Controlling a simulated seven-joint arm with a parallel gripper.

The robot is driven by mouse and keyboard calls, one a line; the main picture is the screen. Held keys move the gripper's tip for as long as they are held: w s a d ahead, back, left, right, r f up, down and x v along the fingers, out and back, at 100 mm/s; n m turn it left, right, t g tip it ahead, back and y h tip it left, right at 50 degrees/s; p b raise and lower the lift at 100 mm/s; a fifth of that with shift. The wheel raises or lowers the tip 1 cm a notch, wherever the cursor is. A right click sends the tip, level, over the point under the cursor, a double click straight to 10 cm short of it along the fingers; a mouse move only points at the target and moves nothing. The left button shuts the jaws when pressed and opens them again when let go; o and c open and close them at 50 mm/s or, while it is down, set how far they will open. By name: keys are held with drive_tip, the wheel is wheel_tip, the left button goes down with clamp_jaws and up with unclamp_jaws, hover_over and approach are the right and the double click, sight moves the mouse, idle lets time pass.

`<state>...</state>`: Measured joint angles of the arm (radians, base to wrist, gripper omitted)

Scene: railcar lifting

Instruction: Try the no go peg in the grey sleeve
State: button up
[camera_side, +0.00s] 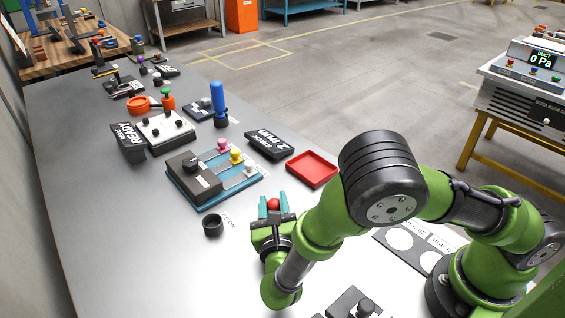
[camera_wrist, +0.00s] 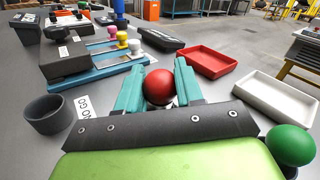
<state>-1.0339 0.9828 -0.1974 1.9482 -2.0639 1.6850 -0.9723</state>
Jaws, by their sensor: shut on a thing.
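My gripper (camera_side: 274,213) is shut on a red ball-topped piece (camera_wrist: 158,86), likely the no go peg. The red ball shows between the teal fingers in both views, and the shaft below it is hidden. An open dark grey cup (camera_side: 212,225) stands on the table to the left of my gripper, apart from it, beside a label reading NO GO (camera_wrist: 83,106). The cup also shows in the wrist view (camera_wrist: 54,114). I cannot tell whether this cup is the grey sleeve. A green ball (camera_wrist: 291,145) shows at the lower right of the wrist view.
A blue fixture (camera_side: 223,200) with a dark block and pink, yellow and whitish knobs stands beyond my gripper. A red tray (camera_side: 312,169) and a white tray (camera_wrist: 274,97) lie to the right. A dark "2 mm" sign (camera_side: 268,143) stands behind. The table left of the cup is clear.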

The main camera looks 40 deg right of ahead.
drive_tip(key=shift+r, duration=3.5)
